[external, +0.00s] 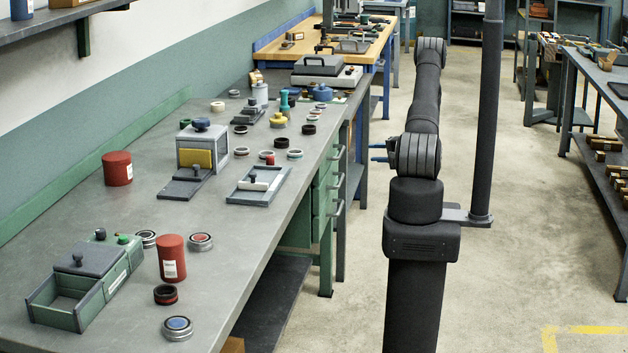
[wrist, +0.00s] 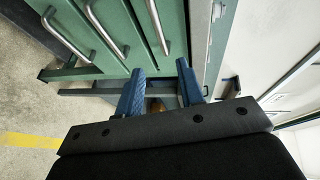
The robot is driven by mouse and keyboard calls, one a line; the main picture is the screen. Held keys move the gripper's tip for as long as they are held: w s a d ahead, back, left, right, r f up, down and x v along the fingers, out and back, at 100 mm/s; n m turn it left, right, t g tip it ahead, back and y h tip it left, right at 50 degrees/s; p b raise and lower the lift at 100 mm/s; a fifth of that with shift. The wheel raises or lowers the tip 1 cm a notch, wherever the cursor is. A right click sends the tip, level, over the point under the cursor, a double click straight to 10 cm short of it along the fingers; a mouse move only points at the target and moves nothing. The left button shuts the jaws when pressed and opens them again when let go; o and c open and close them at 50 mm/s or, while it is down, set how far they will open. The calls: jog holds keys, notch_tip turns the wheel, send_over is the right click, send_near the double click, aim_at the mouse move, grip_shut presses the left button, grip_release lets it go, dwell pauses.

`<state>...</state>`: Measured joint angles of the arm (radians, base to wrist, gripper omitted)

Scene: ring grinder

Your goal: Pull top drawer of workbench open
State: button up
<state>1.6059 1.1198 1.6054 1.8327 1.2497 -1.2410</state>
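The workbench (external: 225,245) has a green drawer unit on its aisle side, with bar handles facing my arm. The top drawer handle (external: 337,153) is just below the bench top. In the wrist view, turned sideways, the top drawer handle (wrist: 158,27) is the one nearest the bench top, and the top drawer front (wrist: 172,30) looks closed. My gripper (external: 377,153) is in the aisle, right of the handle, its blue fingers pointing at the drawers. In the wrist view my gripper (wrist: 160,68) is open, fingers apart, with the handle beyond the tips and not between them.
Lower drawer handles (wrist: 102,28) lie beside the top one. The bench top carries a red can (external: 117,168), a grey box with a yellow panel (external: 200,150) and several rings. A dark post (external: 489,110) stands right of my arm. The aisle floor (external: 540,240) is clear.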

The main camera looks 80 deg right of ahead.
aim_at(341, 150)
jog(key=x, duration=1.5)
jog(key=shift+w, duration=0.1)
jog(key=shift+c, duration=0.2)
grip_shut()
